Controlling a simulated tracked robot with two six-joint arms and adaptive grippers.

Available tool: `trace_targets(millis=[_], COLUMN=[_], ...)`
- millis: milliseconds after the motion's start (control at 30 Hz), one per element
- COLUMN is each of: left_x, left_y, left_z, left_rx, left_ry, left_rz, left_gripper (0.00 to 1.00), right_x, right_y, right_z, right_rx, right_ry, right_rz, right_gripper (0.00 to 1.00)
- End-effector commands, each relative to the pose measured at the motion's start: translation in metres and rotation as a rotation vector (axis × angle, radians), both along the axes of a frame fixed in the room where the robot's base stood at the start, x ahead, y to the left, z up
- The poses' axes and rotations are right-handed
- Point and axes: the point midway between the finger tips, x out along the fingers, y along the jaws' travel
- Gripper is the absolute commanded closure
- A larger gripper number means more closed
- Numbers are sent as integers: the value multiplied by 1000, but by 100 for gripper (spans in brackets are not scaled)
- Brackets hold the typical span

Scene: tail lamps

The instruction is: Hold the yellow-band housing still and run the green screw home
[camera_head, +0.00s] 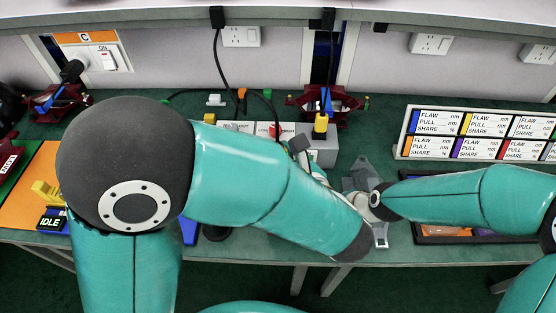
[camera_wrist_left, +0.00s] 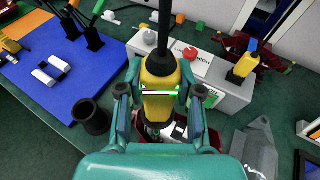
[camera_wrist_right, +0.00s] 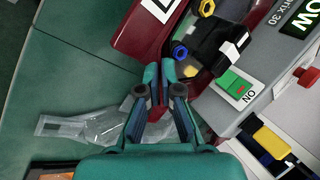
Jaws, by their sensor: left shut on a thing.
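In the left wrist view my left gripper (camera_wrist_left: 160,95) is shut on a yellow and black driver (camera_wrist_left: 158,68) with a lit green band; a black cable runs up from its top. Below it, partly hidden, is a dark red fixture (camera_wrist_left: 150,130). In the right wrist view my right gripper (camera_wrist_right: 159,72) has its fingertips close together beside a dark red fixture (camera_wrist_right: 142,30). I cannot tell which part is the yellow-band housing. No green screw can be made out.
A grey box (camera_wrist_right: 245,110) with a green and red switch stands close to my right gripper. A label board (camera_head: 400,148) stands at the right. A clear bag (camera_wrist_right: 100,125) lies on the green bench.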

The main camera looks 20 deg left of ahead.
Motion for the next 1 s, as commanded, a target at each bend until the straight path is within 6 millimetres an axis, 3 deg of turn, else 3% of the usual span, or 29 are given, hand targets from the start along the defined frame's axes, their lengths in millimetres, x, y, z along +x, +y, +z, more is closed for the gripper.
trace_targets(millis=[200,467,500,667,1000], left_x=[0,0,0,0,0], left_y=[0,0,0,0,0], left_z=[13,14,14,14,14], left_rx=[-1,1,1,1,1], left_ry=[-3,-2,-2,-2,-2], left_rz=[1,0,0,0,0], left_gripper=[100,100,100,100,100], right_x=[0,0,0,0,0], right_y=[0,0,0,0,-1], right_z=[0,0,0,0,2], right_rx=[0,0,0,0,0], right_ry=[-1,-1,-1,-1,-1], right_rz=[0,0,0,0,0], right_gripper=[100,100,91,65,65])
